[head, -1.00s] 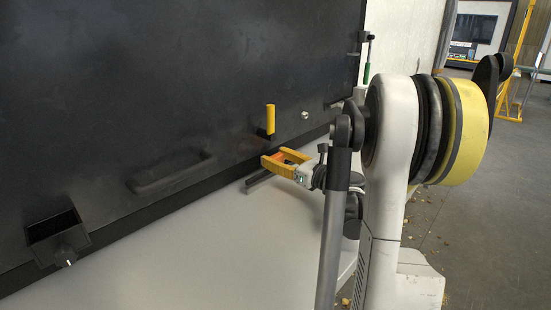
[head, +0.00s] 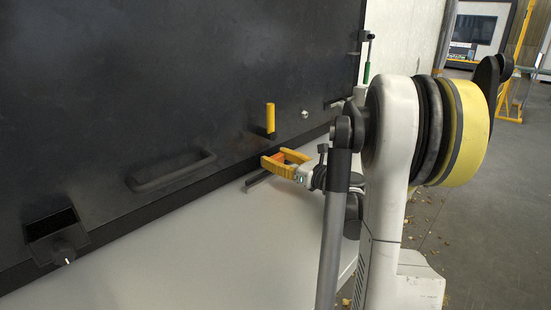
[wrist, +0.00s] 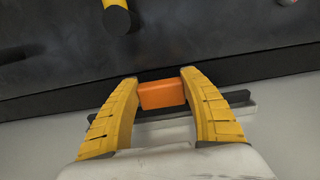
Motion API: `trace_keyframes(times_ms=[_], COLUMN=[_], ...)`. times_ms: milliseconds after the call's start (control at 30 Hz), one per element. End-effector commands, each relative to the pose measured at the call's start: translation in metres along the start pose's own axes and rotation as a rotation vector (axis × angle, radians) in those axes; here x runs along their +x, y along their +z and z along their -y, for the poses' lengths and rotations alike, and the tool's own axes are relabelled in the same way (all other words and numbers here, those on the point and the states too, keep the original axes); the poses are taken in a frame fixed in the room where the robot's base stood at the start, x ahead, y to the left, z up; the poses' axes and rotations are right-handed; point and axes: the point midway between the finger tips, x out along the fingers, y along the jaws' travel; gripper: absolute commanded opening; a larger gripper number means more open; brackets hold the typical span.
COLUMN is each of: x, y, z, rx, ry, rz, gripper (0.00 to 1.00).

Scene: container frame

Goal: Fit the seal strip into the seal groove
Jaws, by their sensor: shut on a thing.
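My gripper (head: 272,157) has yellow fingers, and it also shows in the wrist view (wrist: 160,88). It is shut on an orange block (wrist: 162,94) that appears to be the grip of the dark seal strip. The strip (wrist: 240,98) runs crosswise behind the fingers, with ends showing on both sides. In the head view its left end (head: 257,179) sticks out below the fingers, near the panel's foot. A black band (wrist: 60,102) runs along the bottom of the panel, close ahead of the strip. I cannot tell the groove itself apart, nor whether the strip touches the band.
A green-handled rod (head: 367,72) stands at upper right. The pale surface (head: 180,255) in front is clear.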

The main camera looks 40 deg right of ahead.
Motion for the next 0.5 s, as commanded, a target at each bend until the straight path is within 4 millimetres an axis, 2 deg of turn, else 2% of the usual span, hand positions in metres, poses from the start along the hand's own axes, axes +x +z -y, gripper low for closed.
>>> trace_keyframes(times_ms=[500], x=[0.000], y=[-0.013], z=[0.000], rx=[0.000], ry=[0.000], rz=[0.000], gripper=[0.20])
